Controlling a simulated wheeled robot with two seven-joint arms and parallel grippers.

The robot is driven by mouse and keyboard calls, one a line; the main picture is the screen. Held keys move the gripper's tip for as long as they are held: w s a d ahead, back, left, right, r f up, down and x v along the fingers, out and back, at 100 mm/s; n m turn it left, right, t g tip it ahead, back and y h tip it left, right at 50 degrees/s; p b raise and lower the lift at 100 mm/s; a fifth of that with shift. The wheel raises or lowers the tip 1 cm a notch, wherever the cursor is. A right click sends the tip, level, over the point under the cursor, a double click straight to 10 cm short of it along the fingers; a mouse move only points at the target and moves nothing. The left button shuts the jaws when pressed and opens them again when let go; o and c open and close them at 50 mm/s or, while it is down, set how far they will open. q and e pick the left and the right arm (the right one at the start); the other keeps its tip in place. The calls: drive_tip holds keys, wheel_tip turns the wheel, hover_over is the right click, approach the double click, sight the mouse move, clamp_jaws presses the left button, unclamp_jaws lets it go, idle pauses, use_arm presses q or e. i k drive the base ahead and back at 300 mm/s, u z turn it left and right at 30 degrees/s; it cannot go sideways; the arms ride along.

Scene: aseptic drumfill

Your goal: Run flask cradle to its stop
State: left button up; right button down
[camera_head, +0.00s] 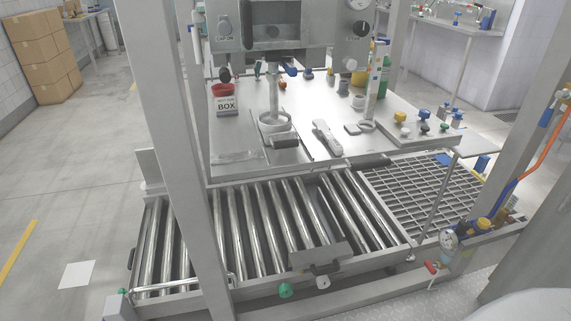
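A steel bench top (235,135) stands in the middle, under a grey panel box (290,35). A pale round holder with a raised rim (274,123) sits on it beneath a vertical nozzle tube (273,90). A dark block-shaped handle (286,141) is at its front. This looks like the flask cradle, but I cannot be sure. A smaller ring with a flat tab (361,127) lies to the right, near a second upright tube (376,80). I cannot make out a stop. Neither of my grippers is in view.
A roller conveyor (260,225) runs below the bench, with a grating (425,190) to its right. A steel post (180,130) stands in front at left.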

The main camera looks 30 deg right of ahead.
sight(284, 137)
drive_tip(key=u, duration=0.85)
drive_tip(key=i, duration=1.15)
drive_tip(key=z, duration=0.9)
